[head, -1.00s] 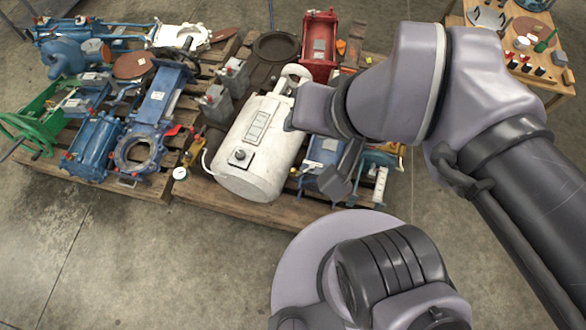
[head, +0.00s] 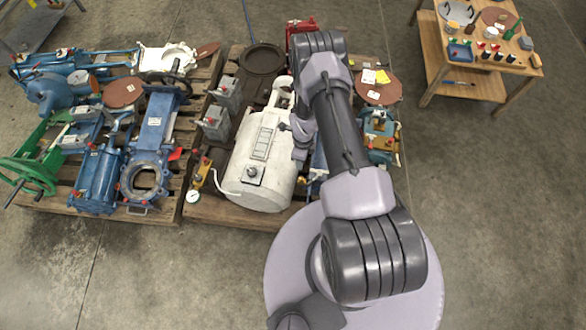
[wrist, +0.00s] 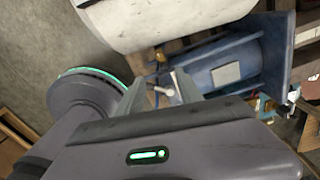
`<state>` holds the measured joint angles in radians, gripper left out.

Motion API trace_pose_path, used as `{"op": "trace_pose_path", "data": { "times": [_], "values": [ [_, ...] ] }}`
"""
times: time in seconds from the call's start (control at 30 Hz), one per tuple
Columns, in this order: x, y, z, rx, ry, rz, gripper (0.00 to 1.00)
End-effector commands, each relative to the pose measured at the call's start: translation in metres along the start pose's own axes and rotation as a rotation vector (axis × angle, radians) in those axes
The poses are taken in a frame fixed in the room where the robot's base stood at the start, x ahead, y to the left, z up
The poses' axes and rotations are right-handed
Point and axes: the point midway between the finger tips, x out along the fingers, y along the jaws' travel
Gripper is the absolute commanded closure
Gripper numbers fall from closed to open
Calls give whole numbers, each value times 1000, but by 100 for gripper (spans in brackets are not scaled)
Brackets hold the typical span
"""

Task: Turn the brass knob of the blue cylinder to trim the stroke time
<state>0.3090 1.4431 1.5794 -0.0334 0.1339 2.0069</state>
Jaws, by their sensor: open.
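In the wrist view a blue cylinder (wrist: 232,68) with a pale label lies beyond my gripper. A small brass knob (wrist: 160,56) shows at its left end, just past my fingertips and apart from them. My gripper (wrist: 159,78) is open, with nothing held between its fingers. A small pale lever-like part (wrist: 163,91) shows between the fingers. In the head view my arm covers most of the blue cylinder, and only a blue sliver (head: 318,162) shows. My fingertips and the knob are hidden there.
A white tank (head: 245,186) lies close beside the blue cylinder on the pallet; it fills the top of the wrist view (wrist: 150,20). Blue valve parts (head: 97,178) crowd the left pallet. A wooden bench (head: 475,70) stands at the upper right. Floor is free in front.

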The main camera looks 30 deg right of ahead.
Motion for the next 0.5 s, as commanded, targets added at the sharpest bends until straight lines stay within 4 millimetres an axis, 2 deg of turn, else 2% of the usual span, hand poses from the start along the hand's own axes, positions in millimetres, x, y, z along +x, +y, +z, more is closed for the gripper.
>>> {"op": "trace_pose_path", "data": {
  "times": [0.17, 0.3, 0.5],
  "values": [
    [41, 2, -1, 4, 1, 3, 57],
    [86, 2, -1, 3, 2, 3, 57],
    [139, 2, -1, 2, 1, 2, 57]
  ]
}}
